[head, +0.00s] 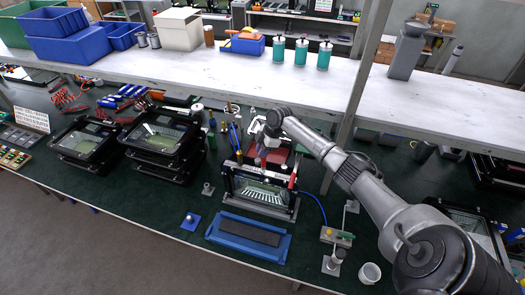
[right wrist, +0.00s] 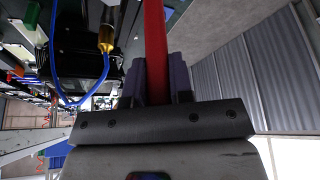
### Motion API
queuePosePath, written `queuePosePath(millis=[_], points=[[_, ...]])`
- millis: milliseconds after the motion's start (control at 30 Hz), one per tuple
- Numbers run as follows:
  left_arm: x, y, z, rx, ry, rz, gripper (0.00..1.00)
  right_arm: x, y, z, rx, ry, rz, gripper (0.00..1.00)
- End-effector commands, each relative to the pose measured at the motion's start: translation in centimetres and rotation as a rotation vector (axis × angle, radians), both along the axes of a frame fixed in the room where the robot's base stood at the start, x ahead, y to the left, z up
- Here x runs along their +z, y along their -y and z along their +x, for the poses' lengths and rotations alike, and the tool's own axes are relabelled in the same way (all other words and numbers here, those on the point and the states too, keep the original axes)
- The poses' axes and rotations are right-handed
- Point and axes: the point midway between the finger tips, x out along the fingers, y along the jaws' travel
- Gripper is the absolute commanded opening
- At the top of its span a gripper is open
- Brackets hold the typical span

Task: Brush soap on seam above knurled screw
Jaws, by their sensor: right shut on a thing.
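In the right wrist view my right gripper (right wrist: 161,85) is shut on a red handle (right wrist: 155,45), which runs up out of the picture. Its bristle end is not visible there. In the head view my right arm bends down behind the black floodlight housing (head: 262,192), which stands upright in a grey holder on the bench. The knurled screw is too small to make out. In the right wrist view a brass fitting (right wrist: 106,38) sits beside a dark body. My left gripper is not in view.
A blue hose (head: 314,203) runs from the housing to the right. A blue tray with a dark pad (head: 248,233) lies in front. Stacked housings (head: 160,137) stand to the left. A small white cup (head: 370,272) is at front right. A shelf (head: 220,68) spans the back.

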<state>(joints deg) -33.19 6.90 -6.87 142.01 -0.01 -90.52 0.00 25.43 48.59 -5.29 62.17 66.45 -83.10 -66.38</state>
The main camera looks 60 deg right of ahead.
Motion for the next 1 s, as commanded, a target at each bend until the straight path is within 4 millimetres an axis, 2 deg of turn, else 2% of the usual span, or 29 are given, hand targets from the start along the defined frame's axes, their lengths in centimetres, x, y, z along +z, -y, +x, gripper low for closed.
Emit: queuePosePath(millis=[100,1000], points=[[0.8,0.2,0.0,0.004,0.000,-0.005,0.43,1.8,0.0,0.0,0.002,0.002,-0.003,0.00],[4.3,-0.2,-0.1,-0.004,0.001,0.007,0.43,6.1,-0.4,0.4,0.008,-0.001,-0.001,0.00]])
